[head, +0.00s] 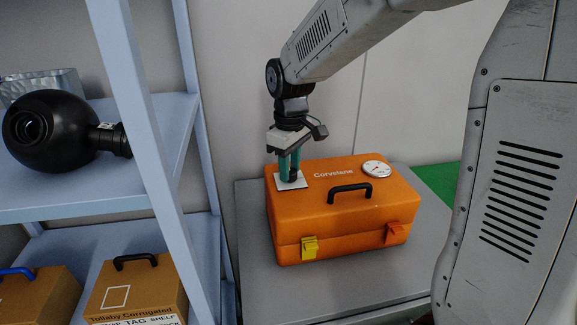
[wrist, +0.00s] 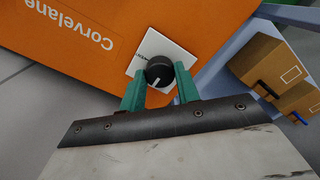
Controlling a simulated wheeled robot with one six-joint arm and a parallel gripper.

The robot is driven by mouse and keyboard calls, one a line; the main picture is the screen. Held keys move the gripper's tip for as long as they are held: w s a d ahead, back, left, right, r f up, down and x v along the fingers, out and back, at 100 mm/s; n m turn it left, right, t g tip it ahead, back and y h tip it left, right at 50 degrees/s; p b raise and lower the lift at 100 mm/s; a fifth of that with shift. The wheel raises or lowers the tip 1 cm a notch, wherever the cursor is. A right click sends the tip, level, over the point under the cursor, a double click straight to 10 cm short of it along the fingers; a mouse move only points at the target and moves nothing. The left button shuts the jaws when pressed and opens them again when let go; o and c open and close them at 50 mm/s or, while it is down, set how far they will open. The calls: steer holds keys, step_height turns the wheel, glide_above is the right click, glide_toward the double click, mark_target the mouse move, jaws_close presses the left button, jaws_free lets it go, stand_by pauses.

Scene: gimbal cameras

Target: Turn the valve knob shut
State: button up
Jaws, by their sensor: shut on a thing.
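The valve knob (wrist: 159,71) is round and black with a pale pointer line, set on a white square plate (wrist: 171,46) on top of the orange case (head: 330,220). The plate also shows in the head view (head: 299,184). My gripper (head: 290,176) points down at the case's left end, with its green fingers one on each side of the knob, shut on it. In the wrist view my gripper (wrist: 160,82) reaches in from below. The fingers hide most of the knob in the head view. The small lettering on the plate is too small to read.
The case has a black handle (head: 349,193), a white dial gauge (head: 376,169) and two latches on its front. It stands on a grey table (head: 255,285). A blue-grey shelf (head: 150,110) to the left holds a black round object (head: 50,130) and cardboard boxes (head: 135,290).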

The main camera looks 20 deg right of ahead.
stand_by(0.4)
steer(key=o, duration=1)
step_height(320, 180, up, 8)
steer(key=shift+f, duration=0.1)
steer(key=s, duration=0.1)
steer(key=s+f+m, duration=0.1)
steer(key=s, duration=0.1)
steer(key=shift+s+d+f+m+g, duration=0.1)
steer(key=shift+d+f+m+g, duration=0.05)
steer(key=shift+f+m+g, duration=0.25)
steer(key=shift+s+d+r+m+t, duration=0.1)
steer(key=shift+s+d+m+t, duration=0.55)
steer(key=shift+s, duration=3.3)
steer(key=shift+s+d+r+m+t, duration=0.15)
steer(key=shift+s+m, duration=0.85)
steer(key=shift+s, duration=3)
steer(key=shift+s+d+f+m+t, duration=0.1)
steer(key=shift+s+d+m+t, duration=0.55)
steer(key=shift+s, duration=3.3)
